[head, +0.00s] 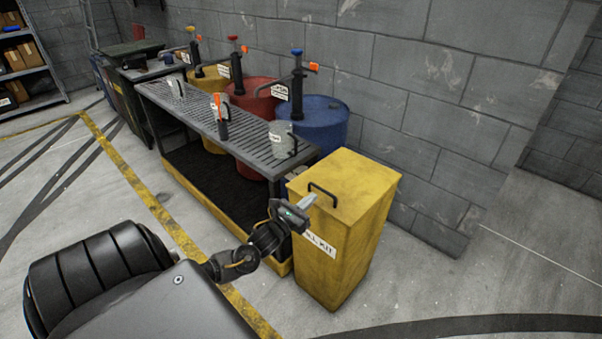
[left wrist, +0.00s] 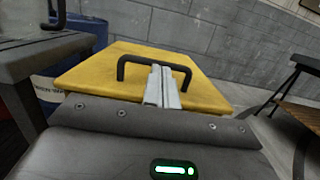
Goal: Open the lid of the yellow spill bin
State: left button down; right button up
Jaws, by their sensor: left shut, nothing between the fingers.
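The yellow spill bin (head: 340,250) stands on the floor against the block wall, with a label on its front partly hidden by my gripper. Its flat lid (head: 362,188) is down and carries a black bar handle (head: 322,190) near the front edge. In the left wrist view the lid (left wrist: 95,72) and the handle (left wrist: 130,60) show straight ahead. My left gripper (head: 308,201) is at the front top edge of the bin, close to the handle. Its fingers (left wrist: 162,75) are shut and empty, overlapping the middle of the handle in view; I cannot tell whether they touch it. My right gripper is not in view.
Left of the bin stands a grated bench (head: 215,115) with grey cans on it. Behind it are yellow, red and blue (head: 325,125) drums with pumps. A shelf (head: 30,60) with boxes stands at the far left. The floor in front and to the right is clear.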

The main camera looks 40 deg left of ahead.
aim_at(315, 204)
pick_arm(q)
jog(key=w, duration=0.3)
jog(key=shift+r, duration=0.3)
jog(key=shift+r, duration=0.15)
dwell(0.4)
